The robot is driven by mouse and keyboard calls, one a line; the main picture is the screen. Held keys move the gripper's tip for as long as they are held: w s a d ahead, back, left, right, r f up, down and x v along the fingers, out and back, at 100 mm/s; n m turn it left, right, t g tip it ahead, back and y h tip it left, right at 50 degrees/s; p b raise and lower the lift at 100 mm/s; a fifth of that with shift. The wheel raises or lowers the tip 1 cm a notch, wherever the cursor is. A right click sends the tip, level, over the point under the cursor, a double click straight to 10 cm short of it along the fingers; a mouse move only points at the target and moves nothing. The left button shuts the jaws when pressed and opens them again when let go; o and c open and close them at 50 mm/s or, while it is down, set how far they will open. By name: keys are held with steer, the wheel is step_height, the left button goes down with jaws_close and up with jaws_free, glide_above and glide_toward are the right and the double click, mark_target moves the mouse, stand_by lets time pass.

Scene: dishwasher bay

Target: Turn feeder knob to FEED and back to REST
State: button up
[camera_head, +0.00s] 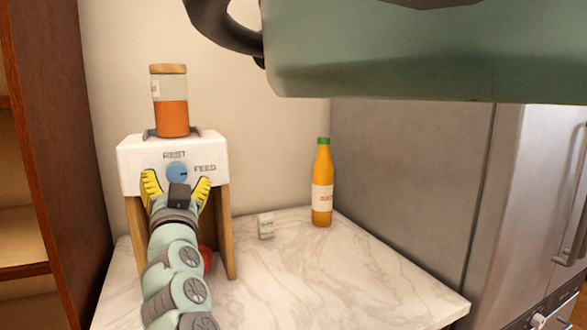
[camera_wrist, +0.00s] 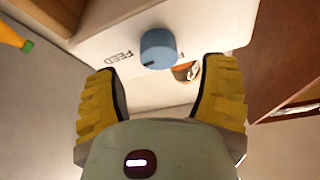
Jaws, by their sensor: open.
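The feeder (camera_head: 130,160) is a white box on wooden legs, with REST printed above its knob and FEED to the right. The blue knob (camera_head: 177,172) sits on its front face; it also shows in the wrist view (camera_wrist: 158,48), with a dark mark on its rim. A jar (camera_head: 170,112) with orange contents stands on top. My gripper (camera_head: 177,184) is open in front of the knob. In the wrist view its yellow fingers (camera_wrist: 160,84) are spread wide, with the knob ahead between them and apart from both. I cannot tell exactly which label the mark points to.
An orange bottle (camera_head: 322,190) with a green cap and a small white box (camera_head: 266,225) stand on the marble counter (camera_head: 320,275). A red object (camera_head: 206,260) is partly hidden behind my arm. A wooden shelf is at left, a steel appliance (camera_head: 530,180) at right.

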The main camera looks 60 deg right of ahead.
mark_target(177, 173)
steer(key=shift+x, duration=1.7)
steer(key=shift+f, duration=0.1)
steer(key=c, duration=1.2)
